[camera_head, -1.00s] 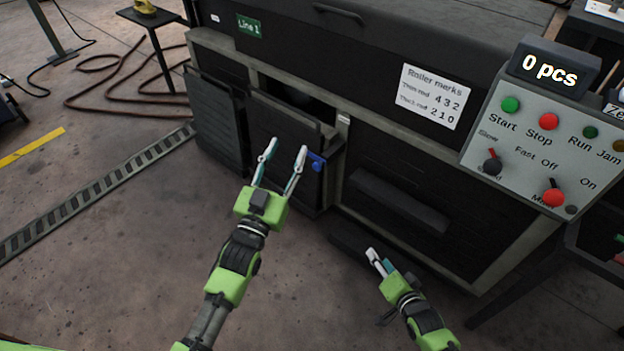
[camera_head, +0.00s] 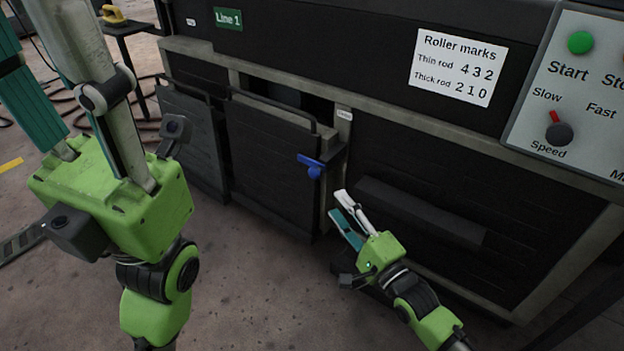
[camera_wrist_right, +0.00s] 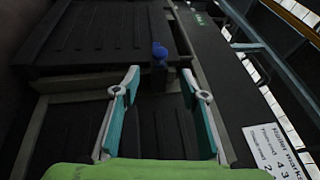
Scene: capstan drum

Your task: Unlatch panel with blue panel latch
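The blue panel latch (camera_head: 313,167) sits at the upper right edge of a dark panel (camera_head: 268,165) low on the machine's front. It also shows in the right wrist view (camera_wrist_right: 159,52), ahead of the fingers and between their lines. My right gripper (camera_head: 340,203) is open and empty, below and right of the latch, apart from it. In the right wrist view its fingers (camera_wrist_right: 162,85) stand well apart with nothing between them. My left gripper (camera_head: 62,75) is large and close at the left, fingers pointing up and apart; its tips are cut off by the frame.
A second dark panel (camera_head: 190,135) stands left of the latched one. A dark ledge (camera_head: 420,212) juts out right of the latch. The control box (camera_head: 575,100) overhangs at the upper right. Floor in front of the panels is clear.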

